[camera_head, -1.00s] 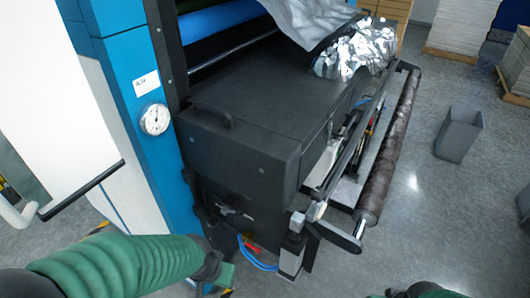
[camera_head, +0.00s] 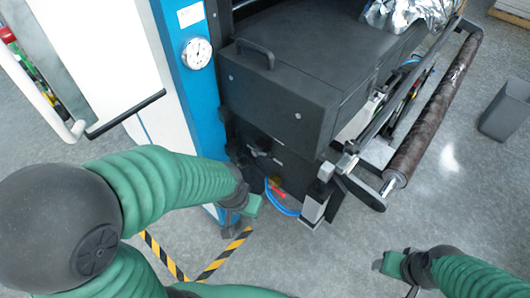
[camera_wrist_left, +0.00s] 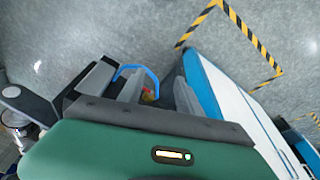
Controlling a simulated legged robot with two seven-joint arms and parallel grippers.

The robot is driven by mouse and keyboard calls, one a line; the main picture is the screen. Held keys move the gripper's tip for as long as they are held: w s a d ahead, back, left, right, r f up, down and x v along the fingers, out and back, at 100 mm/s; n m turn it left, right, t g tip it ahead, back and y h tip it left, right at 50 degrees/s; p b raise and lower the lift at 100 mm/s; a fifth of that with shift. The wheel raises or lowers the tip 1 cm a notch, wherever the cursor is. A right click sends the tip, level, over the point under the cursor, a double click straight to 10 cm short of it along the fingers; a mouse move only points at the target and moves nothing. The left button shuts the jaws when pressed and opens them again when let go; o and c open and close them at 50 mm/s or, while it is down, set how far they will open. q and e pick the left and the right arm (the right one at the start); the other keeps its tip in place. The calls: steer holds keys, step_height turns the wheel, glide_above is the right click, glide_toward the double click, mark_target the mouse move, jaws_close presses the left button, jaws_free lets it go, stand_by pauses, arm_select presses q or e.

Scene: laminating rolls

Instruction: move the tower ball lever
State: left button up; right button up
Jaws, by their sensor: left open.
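A small red lever (camera_head: 275,189) shows low on the front of the dark machine, beside a blue hose loop (camera_head: 284,211). A blurred red and yellow part (camera_wrist_left: 150,93) shows between my left fingers in the left wrist view. I cannot tell clearly whether a ball is on the lever. My left gripper (camera_head: 244,208) is open and empty, just left of the lever and apart from it in the head view. It also shows in the left wrist view (camera_wrist_left: 158,88). My right gripper (camera_head: 385,264) is low on the right, over the floor; its jaws are unclear.
The black machine box (camera_head: 285,100) with a handle stands above the lever. A blue column (camera_head: 187,75) with a gauge (camera_head: 197,53) is on the left. A metal post (camera_head: 314,207) and a dark roller (camera_head: 435,115) are on the right. Striped tape (camera_head: 225,255) marks the floor.

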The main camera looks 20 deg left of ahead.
mark_target(266, 155)
arm_select(q)
steer(key=w+a+r+n+p, duration=0.1)
steer(key=w+r+n, duration=0.1)
steer(key=w+n, duration=0.1)
steer(key=w+a+r+n+p, duration=0.1)
steer(key=w+a+r+n, duration=0.1)
steer(key=w+r+n, duration=0.1)
steer(key=w+a+r+n+p, duration=0.1)
steer(key=w+r+n+p, duration=0.1)
steer(key=w+r+n, duration=0.1)
steer(key=shift+w+a+n+h, duration=0.35)
steer(key=shift+w+n+h, duration=0.05)
steer(key=shift+w+n, duration=0.3)
steer(key=c, duration=0.7)
steer(key=w+a+r+n, duration=0.1)
steer(key=w+n, duration=0.1)
steer(key=w+a+r+n+p, duration=0.1)
steer(key=w+a+n, duration=0.1)
steer(key=w+a+r+n+h+p, duration=0.1)
steer(key=w+r+n, duration=0.1)
steer(key=n, duration=0.1)
steer(key=shift+w+a+t, duration=0.15)
steer(key=shift+w+t, duration=0.25)
jaws_close()
steer(key=shift+a+r, duration=0.15)
